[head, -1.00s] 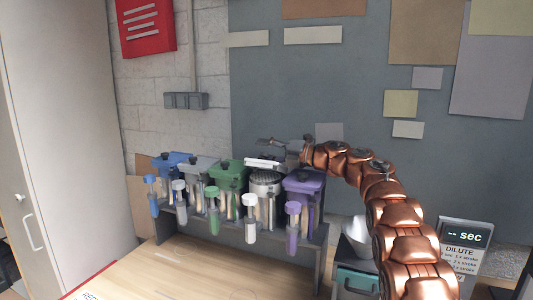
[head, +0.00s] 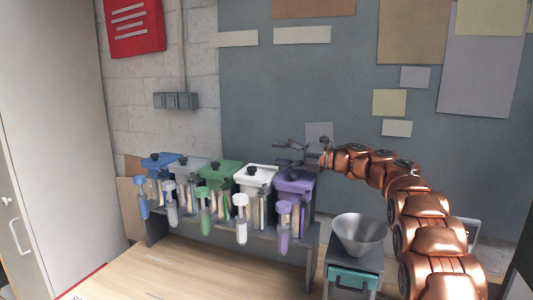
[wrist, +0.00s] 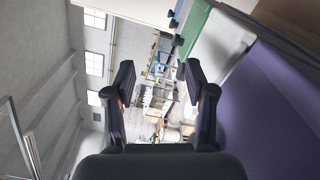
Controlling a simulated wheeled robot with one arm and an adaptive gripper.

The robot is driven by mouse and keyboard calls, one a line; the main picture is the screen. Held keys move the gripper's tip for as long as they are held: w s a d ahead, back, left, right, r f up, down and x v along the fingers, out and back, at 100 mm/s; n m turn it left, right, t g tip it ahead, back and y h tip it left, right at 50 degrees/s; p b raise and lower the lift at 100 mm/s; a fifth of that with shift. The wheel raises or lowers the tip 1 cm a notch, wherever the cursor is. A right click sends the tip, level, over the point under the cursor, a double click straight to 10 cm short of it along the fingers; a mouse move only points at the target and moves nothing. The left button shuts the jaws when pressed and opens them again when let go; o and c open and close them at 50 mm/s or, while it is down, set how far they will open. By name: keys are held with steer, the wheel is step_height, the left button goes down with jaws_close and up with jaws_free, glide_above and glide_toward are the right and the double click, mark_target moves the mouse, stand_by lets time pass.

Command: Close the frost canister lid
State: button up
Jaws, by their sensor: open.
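The white canister, which fits the name frost, stands in the rack between the green and purple ones. Its white lid (head: 260,174) lies flat on top, with a black knob upright on it. The lid also shows at the upper right of the wrist view (wrist: 222,48). My gripper (head: 280,147) is open and empty, above and behind the purple canister's lid (head: 295,180), apart from the white lid. In the wrist view, the two black fingers (wrist: 159,82) are spread with nothing between them.
Blue (head: 160,160), grey (head: 188,167) and green (head: 224,174) canisters stand to the left, lids down. A metal funnel (head: 358,236) sits on a stand at right. The wooden table (head: 190,275) in front is mostly clear.

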steer(key=shift+v, duration=1.9)
steer(key=w+d+r+m+t+h, duration=0.1)
steer(key=d+r+m+t+h, duration=0.35)
steer(key=r+m+t, duration=0.2)
steer(key=w+d+r+m+t+h, duration=0.2)
steer(key=d+r+m+t+h, duration=0.3)
steer(key=r+m, duration=0.3)
steer(key=s+d+f+m+g+h+p, duration=0.1)
steer(key=s+d+f+m+h, duration=0.2)
steer(key=s+d+m+h, duration=0.25)
steer(key=s+d+f+m+g+h, duration=0.1)
steer(key=s+d+f+m+h, duration=0.2)
steer(key=s+d+m+h, duration=0.3)
steer(key=s+f+m+g, duration=0.6)
steer(key=s+f, duration=0.7)
steer(key=s+a+f+m+g+y, duration=0.1)
steer(key=s+a+f+g, duration=0.3)
steer(key=s+f, duration=0.4)
steer(key=s+a+f+m+g+y, duration=0.1)
steer(key=s+a+f+g, duration=0.3)
steer(key=s, duration=1.1)
steer(key=s+a+f+m+g+y+b, duration=0.1)
steer(key=s+a+f+g, duration=0.3)
steer(key=s+f, duration=0.7)
steer(key=shift+s+a+f+m+y, duration=0.3)
steer(key=shift+s+a+y, duration=0.25)
steer(key=shift+s+y, duration=0.2)
